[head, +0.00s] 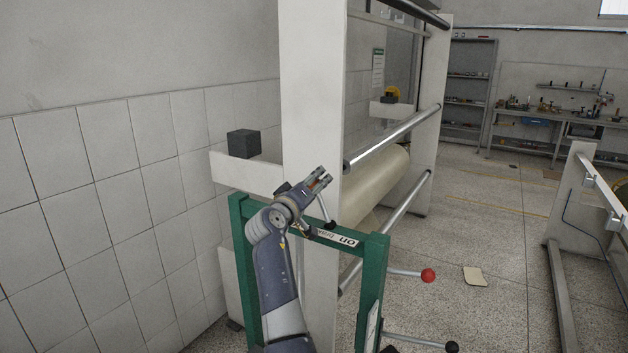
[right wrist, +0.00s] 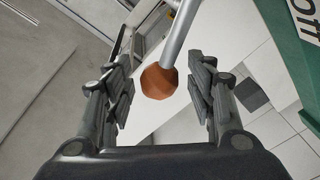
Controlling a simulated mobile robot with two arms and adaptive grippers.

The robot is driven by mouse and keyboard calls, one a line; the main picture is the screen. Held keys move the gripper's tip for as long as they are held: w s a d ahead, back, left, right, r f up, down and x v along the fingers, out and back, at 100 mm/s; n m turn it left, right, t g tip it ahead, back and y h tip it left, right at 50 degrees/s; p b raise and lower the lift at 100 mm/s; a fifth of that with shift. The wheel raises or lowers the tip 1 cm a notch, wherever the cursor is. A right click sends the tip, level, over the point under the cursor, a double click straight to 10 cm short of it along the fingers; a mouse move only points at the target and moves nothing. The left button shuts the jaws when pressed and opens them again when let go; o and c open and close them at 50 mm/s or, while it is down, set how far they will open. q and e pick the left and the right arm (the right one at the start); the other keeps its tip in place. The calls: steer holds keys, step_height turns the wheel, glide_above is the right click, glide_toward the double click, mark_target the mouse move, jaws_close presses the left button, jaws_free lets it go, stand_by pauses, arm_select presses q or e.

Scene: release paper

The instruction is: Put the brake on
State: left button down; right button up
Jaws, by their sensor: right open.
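A green frame (head: 371,285) stands in front of the white machine in the head view, with a white label (head: 338,236) lettered "on" along its top bar. My right gripper (head: 322,178) is open above this bar. In the right wrist view, an orange-brown knob (right wrist: 159,80) on a silver rod (right wrist: 180,35) lies between the open fingers (right wrist: 160,95), apart from both. The green frame with "off" lettering also shows there (right wrist: 290,40). My left gripper is out of view.
A red-knobbed lever (head: 428,275) and a black-knobbed lever (head: 452,347) stick out right of the green frame. The white upright (head: 311,90) and a cream paper roll (head: 378,183) stand behind my gripper.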

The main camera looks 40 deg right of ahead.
steer(key=shift+w+d, duration=0.1)
steer(key=shift+d, duration=0.15)
jaws_close()
steer(key=shift+f+b, duration=0.15)
steer(key=shift+b, duration=0.4)
steer(key=s+d+m+h+b, duration=0.1)
steer(key=s+d+m+b, duration=0.1)
steer(key=s+m+b, duration=0.7)
steer(key=shift+s+d+f+m+b, duration=0.15)
steer(key=shift+s+d+m+b, duration=0.4)
steer(key=shift+b, duration=2.75)
steer(key=shift+w+a+m, duration=0.15)
steer(key=shift+m, duration=0.1)
